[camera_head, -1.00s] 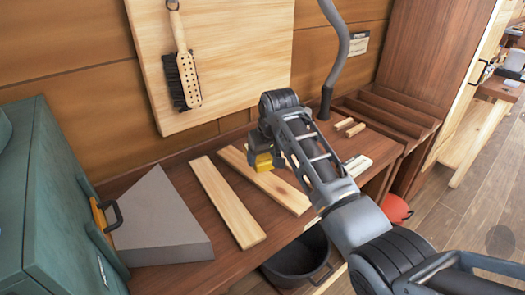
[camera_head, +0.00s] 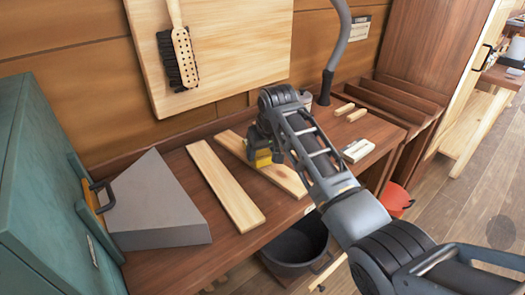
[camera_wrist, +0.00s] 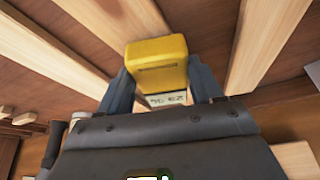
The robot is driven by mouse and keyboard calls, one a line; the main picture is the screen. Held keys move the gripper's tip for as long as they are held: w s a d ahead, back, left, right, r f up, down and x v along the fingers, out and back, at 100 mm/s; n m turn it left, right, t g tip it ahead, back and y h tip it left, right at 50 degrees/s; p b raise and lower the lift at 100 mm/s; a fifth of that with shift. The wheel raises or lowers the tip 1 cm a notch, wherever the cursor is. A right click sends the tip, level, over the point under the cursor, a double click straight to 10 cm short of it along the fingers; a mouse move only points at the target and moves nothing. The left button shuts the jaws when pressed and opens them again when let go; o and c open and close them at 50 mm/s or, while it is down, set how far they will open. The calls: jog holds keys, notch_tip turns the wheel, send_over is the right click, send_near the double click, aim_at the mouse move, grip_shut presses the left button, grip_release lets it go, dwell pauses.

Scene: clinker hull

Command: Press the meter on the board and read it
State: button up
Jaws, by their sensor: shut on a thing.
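My gripper (camera_head: 262,153) is shut on a yellow meter (camera_wrist: 158,62). In the wrist view the meter sits between the two fingers, with a small pale display (camera_wrist: 165,99) at its near end. The dark characters on the display appear upside down and I cannot read them surely. I cannot tell whether the meter touches the board. A second pale board (camera_head: 225,185) lies to the left.
A grey wedge-shaped block (camera_head: 157,210) and a teal cabinet (camera_head: 50,190) stand at left. A brush (camera_head: 182,58) hangs on a panel above. A grey pipe (camera_head: 337,50) rises behind the bench. A dark bucket (camera_head: 295,248) is below the front edge.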

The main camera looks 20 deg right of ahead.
aim_at(262, 154)
jog(key=shift+f, duration=0.5)
dwell(1.7)
jog(key=shift+r, duration=0.1)
notch_tip(262, 154, up, 6)
jog(key=p, duration=0.4)
jog(key=shift+r, duration=1)
